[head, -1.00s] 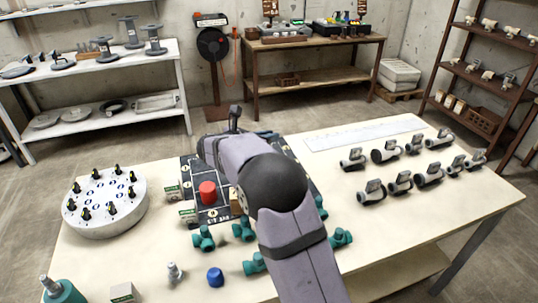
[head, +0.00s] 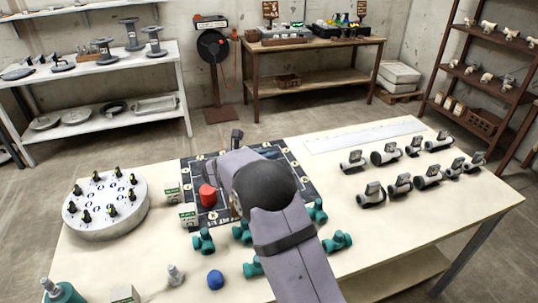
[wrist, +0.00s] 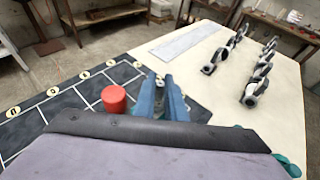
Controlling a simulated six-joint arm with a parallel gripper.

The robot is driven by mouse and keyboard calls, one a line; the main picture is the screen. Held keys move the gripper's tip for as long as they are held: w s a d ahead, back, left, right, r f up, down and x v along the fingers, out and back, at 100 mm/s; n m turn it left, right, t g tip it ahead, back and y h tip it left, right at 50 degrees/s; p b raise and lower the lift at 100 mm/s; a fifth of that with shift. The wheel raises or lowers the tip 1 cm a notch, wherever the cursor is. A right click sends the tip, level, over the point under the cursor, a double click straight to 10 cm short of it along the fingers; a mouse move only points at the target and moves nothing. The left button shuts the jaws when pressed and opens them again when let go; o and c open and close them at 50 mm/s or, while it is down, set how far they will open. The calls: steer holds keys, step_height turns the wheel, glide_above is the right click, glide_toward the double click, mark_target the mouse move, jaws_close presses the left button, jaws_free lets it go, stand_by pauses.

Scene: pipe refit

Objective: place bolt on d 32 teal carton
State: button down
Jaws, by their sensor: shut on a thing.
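My gripper (wrist: 163,98) shows in the wrist view as blue fingers close together above the dark board. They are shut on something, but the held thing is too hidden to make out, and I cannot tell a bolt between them. Two small cartons with green labels, one (head: 172,194) behind the other (head: 188,216), stand at the left edge of the board. Their print is too small to read. A pale box (head: 125,294) is cut off at the bottom edge.
The dark gridded board (head: 285,158) bears a red cylinder (head: 208,196), left of my fingers in the wrist view. Several teal valves (head: 203,241) stand in front. A white drum (head: 105,228) with black pegs stands left. Grey fittings (head: 398,184) stand right. A blue cap (head: 215,280) is near the front.

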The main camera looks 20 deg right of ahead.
steer(key=shift+f, duration=0.15)
steer(key=c, duration=1.8)
jaws_free()
steer(key=shift+r, duration=0.2)
steer(key=b+v, duration=0.2)
steer(key=v, duration=1)
